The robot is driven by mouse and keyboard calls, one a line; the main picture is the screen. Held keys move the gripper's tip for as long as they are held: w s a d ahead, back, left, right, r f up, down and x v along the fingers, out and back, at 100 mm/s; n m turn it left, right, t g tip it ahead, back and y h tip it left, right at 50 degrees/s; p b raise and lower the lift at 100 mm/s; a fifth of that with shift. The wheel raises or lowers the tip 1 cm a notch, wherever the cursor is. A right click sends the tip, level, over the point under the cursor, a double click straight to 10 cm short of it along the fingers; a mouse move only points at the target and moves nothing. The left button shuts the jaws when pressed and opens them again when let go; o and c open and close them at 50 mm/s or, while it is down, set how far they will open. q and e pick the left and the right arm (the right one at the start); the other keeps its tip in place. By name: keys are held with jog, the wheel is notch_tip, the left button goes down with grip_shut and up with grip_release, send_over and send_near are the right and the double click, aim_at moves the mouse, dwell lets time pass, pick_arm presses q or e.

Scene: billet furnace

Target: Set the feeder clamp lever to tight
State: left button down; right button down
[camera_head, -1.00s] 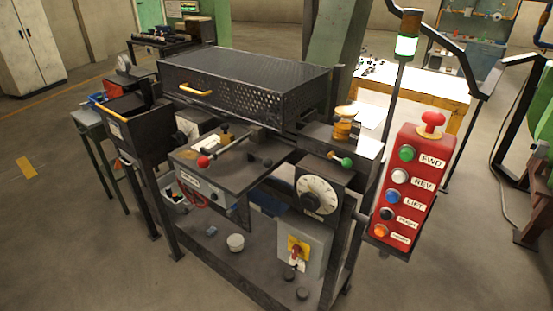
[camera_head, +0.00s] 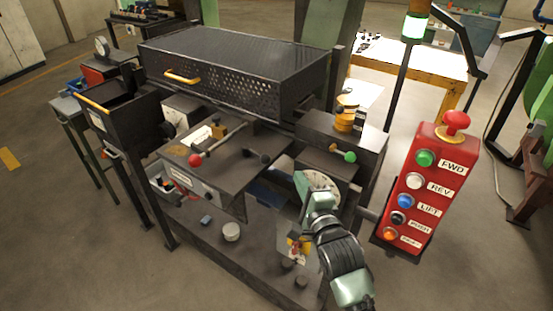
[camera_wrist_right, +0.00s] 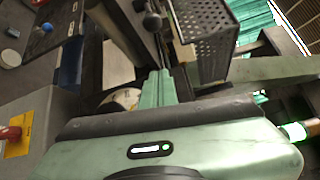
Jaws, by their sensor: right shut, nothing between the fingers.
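A lever with a red ball knob (camera_head: 196,160) lies across the dark feeder table top in the head view. A lever with a green knob (camera_head: 350,156) projects from the housing to its right. A black knob (camera_head: 265,158) sits between them. No readable label shows which is the feeder clamp lever. My right gripper (camera_head: 304,182) is shut and empty, in front of the dial (camera_head: 322,182), below and left of the green knob. It hides part of the dial. In the right wrist view its green fingers (camera_wrist_right: 157,88) are together. My left gripper is out of view.
A perforated black cover (camera_head: 240,75) with a yellow handle stands behind the table. A red button box (camera_head: 430,190) is on the right, with a signal lamp post (camera_head: 402,90) behind it. A yellow-and-red switch (camera_head: 296,246) sits below my right arm.

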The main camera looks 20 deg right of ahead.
jog(key=w+a+p, duration=0.3)
jog(key=w+p, duration=0.1)
jog(key=w, duration=0.4)
jog(key=shift+w+a, duration=0.2)
jog(key=shift+w, duration=0.2)
dwell(0.3)
